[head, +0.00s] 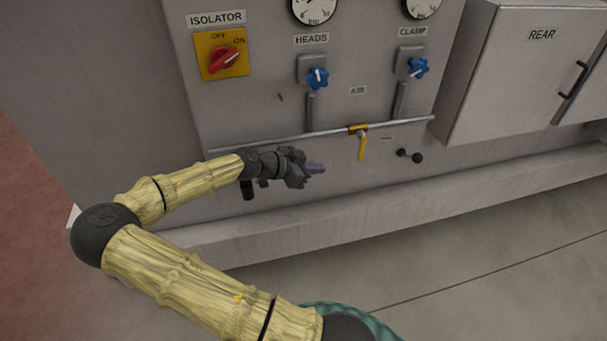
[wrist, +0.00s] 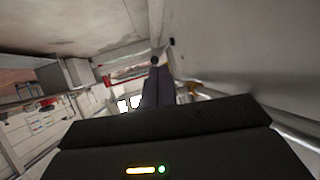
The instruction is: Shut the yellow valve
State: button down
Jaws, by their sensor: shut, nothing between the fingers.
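The yellow valve (head: 361,144) sits on a thin horizontal pipe low on the grey machine panel. Its lever hangs almost straight down, crosswise to the pipe. My gripper (head: 318,168) is to the left of the lever, a little lower than its end, with a gap between them in the head view. Its purple-grey fingers are together and hold nothing. In the wrist view the shut fingers (wrist: 157,88) point away, and a small yellowish part on the pipe, probably the valve, shows just right of them.
The pipe (head: 290,137) runs across the panel above my gripper. Blue knobs (head: 317,78) (head: 418,68) and a red isolator switch (head: 223,59) are higher up. A black handle (head: 410,156) sticks out right of the valve. A ledge (head: 400,202) runs below.

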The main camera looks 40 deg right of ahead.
jog(key=shift+w+a, duration=0.2)
jog(key=shift+a, duration=1.35)
jog(key=shift+w, duration=0.1)
jog(key=s+a+f+n+y, duration=0.8)
jog(key=a+f+y, duration=0.1)
jog(key=s+a+r+n+t+y, duration=0.2)
jog(key=a+r+n+t+y, duration=0.1)
jog(key=a+r+n, duration=0.8)
jog(key=a+n+t, duration=0.1)
jog(key=a+n, duration=0.1)
jog(key=a, duration=0.1)
jog(key=shift+s+r+t, duration=0.25)
jog(key=shift+r+t, duration=0.05)
jog(key=shift+r, duration=0.1)
